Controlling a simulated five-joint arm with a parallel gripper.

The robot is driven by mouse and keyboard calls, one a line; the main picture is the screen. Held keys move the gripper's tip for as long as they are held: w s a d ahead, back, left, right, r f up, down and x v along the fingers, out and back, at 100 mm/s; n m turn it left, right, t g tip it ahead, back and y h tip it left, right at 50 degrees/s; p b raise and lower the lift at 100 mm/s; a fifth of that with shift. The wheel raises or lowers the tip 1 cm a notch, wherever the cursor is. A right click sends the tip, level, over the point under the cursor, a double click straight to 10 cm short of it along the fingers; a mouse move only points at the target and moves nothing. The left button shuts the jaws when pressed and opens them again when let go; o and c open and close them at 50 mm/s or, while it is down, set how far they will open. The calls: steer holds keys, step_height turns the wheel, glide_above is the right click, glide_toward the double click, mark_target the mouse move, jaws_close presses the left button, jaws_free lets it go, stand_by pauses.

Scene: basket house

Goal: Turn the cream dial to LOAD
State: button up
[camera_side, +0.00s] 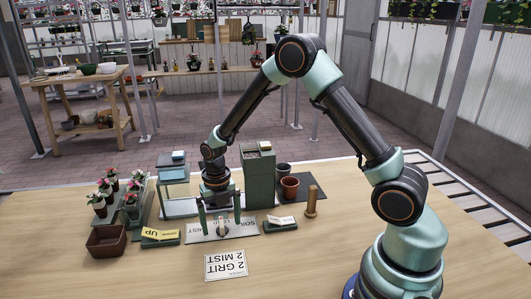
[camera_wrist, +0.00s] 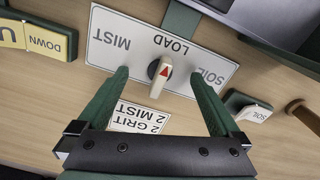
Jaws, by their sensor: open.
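The cream dial (camera_wrist: 157,85) is a short bar on a dark round base, with a red arrow on it. It sits on a white plate (camera_wrist: 112,50) printed MIST, LOAD and SOIL. In the wrist view the red arrow points up the picture, toward the word LOAD. My gripper (camera_wrist: 157,73) is open, with one green finger on each side of the dial and a gap to it on both sides. In the side view the dial (camera_side: 222,229) shows small and pale below my gripper (camera_side: 219,218). The fingers' height above the plate is hard to tell.
A SOIL button block (camera_side: 281,223) and wooden peg (camera_side: 311,202) stand right. A tall green hopper (camera_side: 259,178) rises behind. A card reading 2 GRIT 2 MIST (camera_side: 226,265) lies in front.

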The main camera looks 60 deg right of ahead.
steer(key=shift+r, duration=3.55)
steer(key=shift+s+r+m, duration=0.1)
steer(key=shift+r+m, duration=0.3)
steer(key=s+r+m+t, duration=0.2)
steer(key=s+r+m, duration=0.5)
steer(key=m, duration=0.7)
steer(key=s+r+m+t, duration=0.3)
steer(key=s+r+m, duration=0.4)
steer(key=m, duration=0.8)
steer(key=shift+s+a+r+t, duration=0.3)
steer(key=shift+a+r, duration=0.15)
steer(key=shift+r, duration=0.4)
